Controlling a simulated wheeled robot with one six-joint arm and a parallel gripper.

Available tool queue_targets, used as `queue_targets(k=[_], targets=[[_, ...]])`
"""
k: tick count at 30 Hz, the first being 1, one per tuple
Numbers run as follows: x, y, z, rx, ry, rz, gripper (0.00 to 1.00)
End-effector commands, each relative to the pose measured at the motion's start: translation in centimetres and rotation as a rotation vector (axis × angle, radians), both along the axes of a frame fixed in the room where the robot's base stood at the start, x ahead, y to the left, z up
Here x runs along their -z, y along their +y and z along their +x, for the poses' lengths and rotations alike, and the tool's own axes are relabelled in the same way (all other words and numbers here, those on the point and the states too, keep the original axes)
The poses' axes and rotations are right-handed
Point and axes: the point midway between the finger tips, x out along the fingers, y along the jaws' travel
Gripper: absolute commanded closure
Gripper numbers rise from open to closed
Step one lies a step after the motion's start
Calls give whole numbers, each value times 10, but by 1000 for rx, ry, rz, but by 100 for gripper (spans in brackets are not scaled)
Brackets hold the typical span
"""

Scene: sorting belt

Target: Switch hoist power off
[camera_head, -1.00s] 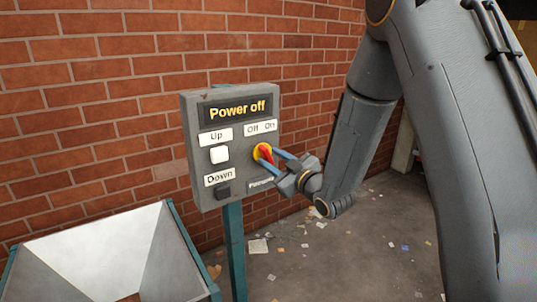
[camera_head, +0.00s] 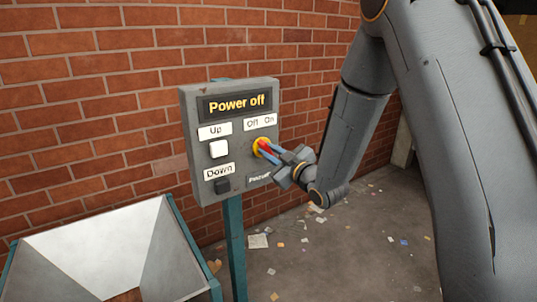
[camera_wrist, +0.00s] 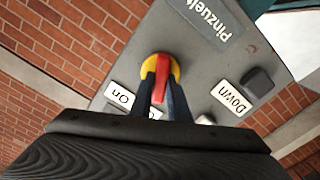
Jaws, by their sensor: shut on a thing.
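A grey control box (camera_head: 188,150) on a teal post has a display (camera_head: 237,103) that reads "Power off". A red rotary knob on a yellow base (camera_head: 257,145) sits below the "Off" and "On" labels (camera_head: 260,121). My gripper (camera_head: 270,149) reaches in from the right, its blue fingers shut on the red knob. In the wrist view the red knob (camera_wrist: 161,78) shows between the two fingers, on its yellow disc (camera_wrist: 175,69). The fingers partly cover the "Off" label there.
A white "Up" button (camera_head: 218,149) and a black "Down" button (camera_head: 222,185) are left of the knob. A metal hopper (camera_head: 70,255) stands at lower left. A brick wall (camera_head: 90,120) is behind. Paper scraps lie on the floor at right.

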Motion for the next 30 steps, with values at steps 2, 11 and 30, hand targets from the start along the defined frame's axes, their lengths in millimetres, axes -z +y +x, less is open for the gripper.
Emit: queue_targets(k=[2, 11, 30], targets=[[3, 1, 0, -2, -35, -49, 100], [2, 2, -1, -3, -109, -163, 100], [1, 0, -1, -1, -110, -164, 66]])
